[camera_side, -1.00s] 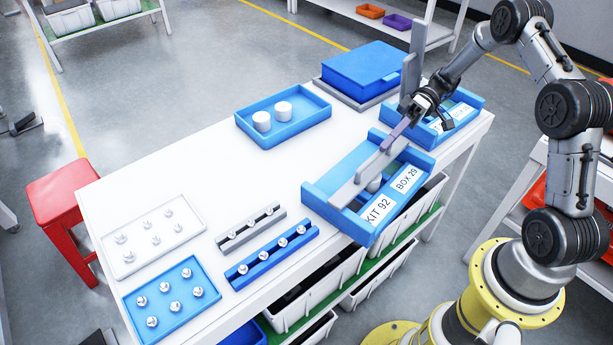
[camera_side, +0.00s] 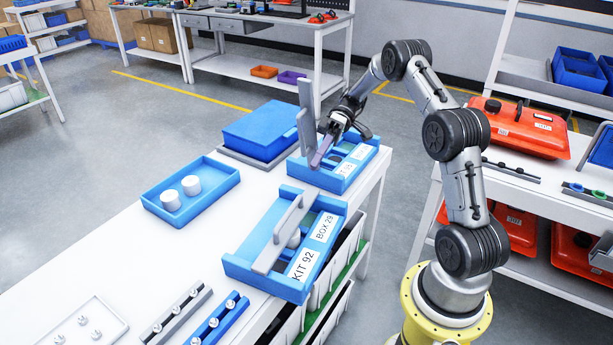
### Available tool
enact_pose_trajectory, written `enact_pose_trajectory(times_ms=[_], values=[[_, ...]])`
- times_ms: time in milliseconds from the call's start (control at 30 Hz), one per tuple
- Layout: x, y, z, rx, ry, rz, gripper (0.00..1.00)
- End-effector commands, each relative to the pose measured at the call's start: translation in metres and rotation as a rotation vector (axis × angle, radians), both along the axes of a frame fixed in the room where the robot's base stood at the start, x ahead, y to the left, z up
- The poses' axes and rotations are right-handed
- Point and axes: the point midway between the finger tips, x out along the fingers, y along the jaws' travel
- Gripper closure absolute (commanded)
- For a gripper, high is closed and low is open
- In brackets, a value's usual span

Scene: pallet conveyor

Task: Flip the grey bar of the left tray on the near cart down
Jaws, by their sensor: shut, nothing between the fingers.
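The nearer, left blue tray (camera_side: 240,266), labelled KIT 92 and BOX 29, stands on the white cart top. Its grey bar (camera_side: 278,236) lies down lengthwise across it, with a rounded white part partly hidden beneath. The other blue tray (camera_side: 330,184) stands farther back to the right. Its grey bar (camera_side: 306,122) stands upright. My gripper (camera_side: 315,163) is shut and empty, its purple fingers pointing down-left. It is above the gap side of the farther tray, in front of the upright bar's lower part. Whether it touches that bar I cannot tell.
A blue tray (camera_side: 151,199) with two white cylinders is left of the trays. A closed blue box (camera_side: 262,128) stands behind. Rails with pegs (camera_side: 215,325) lie at the front. A shelf with red canisters (camera_side: 515,128) is at the right.

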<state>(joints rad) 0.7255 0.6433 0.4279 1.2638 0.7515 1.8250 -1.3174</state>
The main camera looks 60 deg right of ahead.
Motion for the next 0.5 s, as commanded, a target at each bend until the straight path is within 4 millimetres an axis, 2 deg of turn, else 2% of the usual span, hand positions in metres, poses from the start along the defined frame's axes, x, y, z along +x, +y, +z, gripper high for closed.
enact_pose_trajectory(times_ms=[33, 200, 500], values=[[0.001, -0.007, 0.002, 0.0, -0.002, -0.002, 1.0], [0.002, -0.019, 0.005, 0.001, -0.002, 0.0, 1.0], [0.002, -0.021, 0.006, 0.0, -0.002, 0.0, 1.0]])
